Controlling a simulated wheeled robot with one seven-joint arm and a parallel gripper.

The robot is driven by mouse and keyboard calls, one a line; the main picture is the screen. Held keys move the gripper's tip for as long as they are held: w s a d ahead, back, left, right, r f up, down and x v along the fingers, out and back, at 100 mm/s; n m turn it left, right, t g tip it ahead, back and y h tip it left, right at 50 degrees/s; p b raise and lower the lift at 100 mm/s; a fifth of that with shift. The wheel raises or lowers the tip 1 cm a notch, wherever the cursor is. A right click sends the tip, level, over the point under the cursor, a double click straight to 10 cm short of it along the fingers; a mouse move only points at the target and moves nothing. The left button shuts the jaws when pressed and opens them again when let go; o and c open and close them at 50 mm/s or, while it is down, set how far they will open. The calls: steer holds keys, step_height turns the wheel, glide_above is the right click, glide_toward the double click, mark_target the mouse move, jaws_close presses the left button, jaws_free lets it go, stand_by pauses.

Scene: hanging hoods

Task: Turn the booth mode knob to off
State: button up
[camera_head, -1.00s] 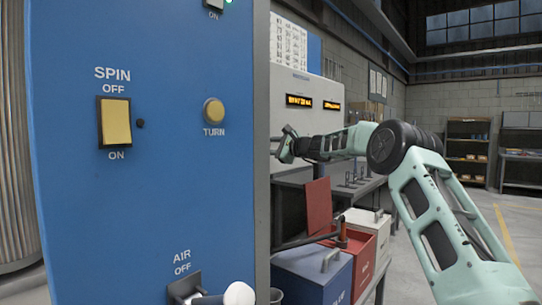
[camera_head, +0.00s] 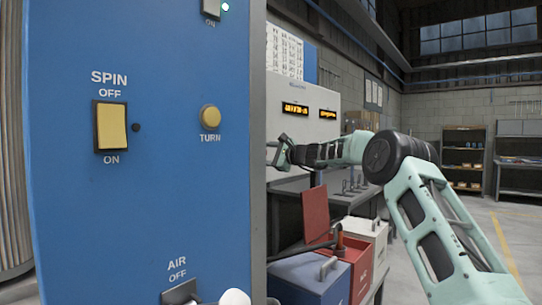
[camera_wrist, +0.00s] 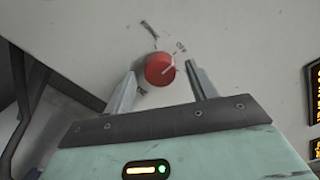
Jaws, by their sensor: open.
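A round red knob (camera_wrist: 160,69) with a pale pointer line sits on a light grey panel in the wrist view. In the head view my gripper (camera_head: 278,154) is at the far grey cabinet (camera_head: 306,132) with amber displays. The knob is not visible there.
A blue panel (camera_head: 180,60) with a yellow SPIN switch (camera_head: 110,127) and a round TURN button (camera_head: 210,118) stands close at left. Below my arm are a blue bin (camera_head: 310,278), a red bin (camera_head: 355,255) and a raised red lid (camera_head: 315,215). Open floor lies at right.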

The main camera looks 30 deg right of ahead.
steer(key=b+v, duration=0.5)
steer(key=v, duration=1.2)
steer(key=shift+s, duration=0.15)
steer(key=shift+s+d, duration=0.1)
steer(key=shift+d, duration=0.05)
